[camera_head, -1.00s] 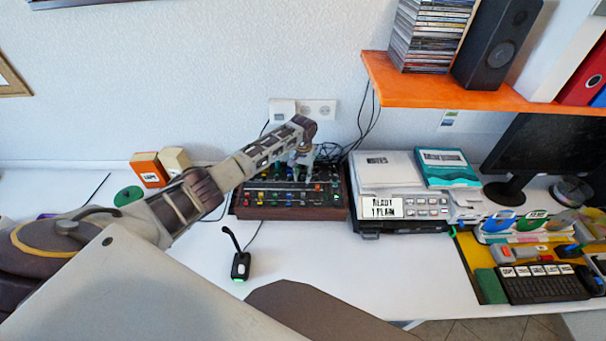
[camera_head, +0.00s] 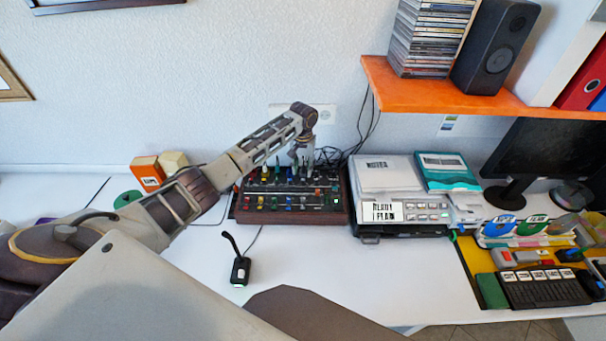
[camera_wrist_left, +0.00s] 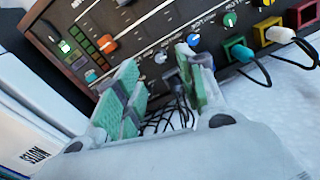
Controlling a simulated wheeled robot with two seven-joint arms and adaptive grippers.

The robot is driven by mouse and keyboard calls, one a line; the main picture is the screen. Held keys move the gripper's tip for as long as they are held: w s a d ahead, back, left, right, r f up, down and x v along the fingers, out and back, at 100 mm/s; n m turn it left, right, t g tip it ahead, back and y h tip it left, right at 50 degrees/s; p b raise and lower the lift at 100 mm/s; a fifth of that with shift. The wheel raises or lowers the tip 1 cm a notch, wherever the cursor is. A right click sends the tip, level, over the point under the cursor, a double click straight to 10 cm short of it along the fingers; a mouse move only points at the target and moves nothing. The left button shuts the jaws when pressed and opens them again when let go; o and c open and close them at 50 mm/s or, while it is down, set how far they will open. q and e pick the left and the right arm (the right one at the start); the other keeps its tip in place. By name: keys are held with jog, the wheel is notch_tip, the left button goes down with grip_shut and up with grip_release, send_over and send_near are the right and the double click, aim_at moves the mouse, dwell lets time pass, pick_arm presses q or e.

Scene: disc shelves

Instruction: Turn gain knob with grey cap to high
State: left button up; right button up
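The mixer (camera_head: 325,214), a dark panel with brown sides and rows of coloured knobs, lies on the desk in the head view. In the left wrist view its panel (camera_wrist_left: 135,20) is close and tilted. A small knob with a grey cap (camera_wrist_left: 160,57) shows between the fingertips there, with blue and green knobs to its right. My left gripper (camera_head: 302,162) points down over the mixer's back right part. In the left wrist view my left gripper (camera_wrist_left: 158,62) has its green-padded fingers apart. I cannot tell whether they touch the knob. My right gripper is out of view.
Cables and coloured plugs (camera_wrist_left: 280,34) crowd the mixer's back edge. A grey machine (camera_head: 432,232) stands close to the mixer's right. A small black microphone (camera_head: 240,268) stands in front. An orange shelf (camera_head: 430,93) overhangs at right. The front desk is mostly clear.

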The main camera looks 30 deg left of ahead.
aim_at(303, 180)
pick_arm(q)
jog(key=shift+r, duration=2.9)
jog(key=shift+f, duration=0.1)
jog(key=c, duration=0.3)
